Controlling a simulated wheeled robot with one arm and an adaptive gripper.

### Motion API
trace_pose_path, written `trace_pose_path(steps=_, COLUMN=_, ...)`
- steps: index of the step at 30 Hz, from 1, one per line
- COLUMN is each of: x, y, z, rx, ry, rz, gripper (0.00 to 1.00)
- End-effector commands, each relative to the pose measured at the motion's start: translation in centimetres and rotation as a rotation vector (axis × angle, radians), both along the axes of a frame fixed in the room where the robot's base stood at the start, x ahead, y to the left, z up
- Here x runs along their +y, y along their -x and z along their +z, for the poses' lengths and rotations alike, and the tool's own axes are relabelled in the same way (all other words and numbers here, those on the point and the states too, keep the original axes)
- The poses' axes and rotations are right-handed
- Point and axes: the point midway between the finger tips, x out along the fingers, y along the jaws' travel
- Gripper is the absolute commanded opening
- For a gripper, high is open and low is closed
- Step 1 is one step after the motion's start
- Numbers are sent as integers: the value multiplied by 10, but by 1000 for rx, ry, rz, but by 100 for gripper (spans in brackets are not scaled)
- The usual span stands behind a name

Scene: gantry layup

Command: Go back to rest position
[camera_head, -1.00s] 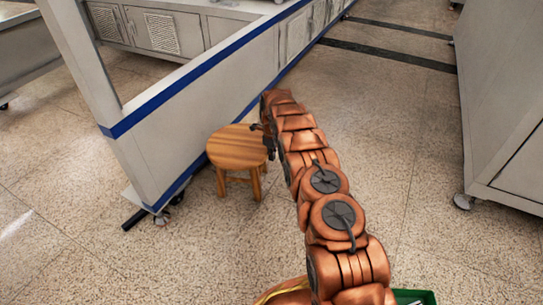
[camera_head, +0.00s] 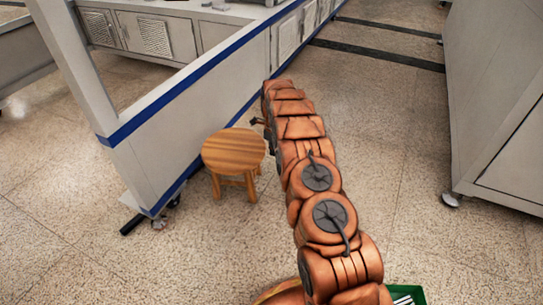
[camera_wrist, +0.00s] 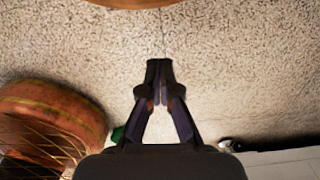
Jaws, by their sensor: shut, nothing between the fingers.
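My gripper (camera_wrist: 160,72) shows in the wrist view with its dark fingertips together. It is shut and empty, above bare speckled floor. In the head view my copper-coloured arm reaches up and away from the bottom right, and its far end is beside the wooden stool. Only a small dark part of the gripper (camera_head: 257,122) shows there, at the arm's left side above the stool's right edge. The rest of it is hidden behind the arm.
A round wooden stool (camera_head: 234,151) stands left of my arm. A grey bench frame with a blue stripe (camera_head: 190,80) runs behind it. A grey cabinet (camera_head: 500,120) stands at right. A green crate (camera_head: 408,292) is at the bottom. Floor between arm and cabinet is clear.

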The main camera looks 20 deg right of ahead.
Motion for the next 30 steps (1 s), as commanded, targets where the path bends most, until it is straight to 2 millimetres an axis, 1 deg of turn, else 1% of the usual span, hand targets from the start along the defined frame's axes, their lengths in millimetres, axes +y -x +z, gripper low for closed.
trace_pose_path(steps=1, x=0, y=-1, z=13, rx=-3, ry=0, rz=0, gripper=0)
trace_pose_path(steps=3, x=0, y=-1, z=21, rx=-4, ry=0, rz=-1, gripper=0)
trace_pose_path(steps=6, x=1, y=-1, z=28, rx=-4, ry=0, rz=0, gripper=0)
trace_pose_path(steps=11, x=2, y=-1, z=31, rx=-2, ry=0, rz=4, gripper=0)
trace_pose_path(steps=14, x=5, y=1, z=42, rx=-1, ry=-3, rz=27, gripper=0)
trace_pose_path(steps=17, x=12, y=5, z=66, rx=0, ry=-11, rz=82, gripper=0)
trace_pose_path(steps=23, x=32, y=21, z=133, rx=3, ry=-30, rz=253, gripper=0)
trace_pose_path(steps=26, x=42, y=32, z=163, rx=6, ry=-41, rz=341, gripper=0)
trace_pose_path(steps=27, x=46, y=36, z=177, rx=4, ry=-44, rz=377, gripper=0)
trace_pose_path(steps=30, x=56, y=49, z=206, rx=10, ry=-53, rz=466, gripper=0)
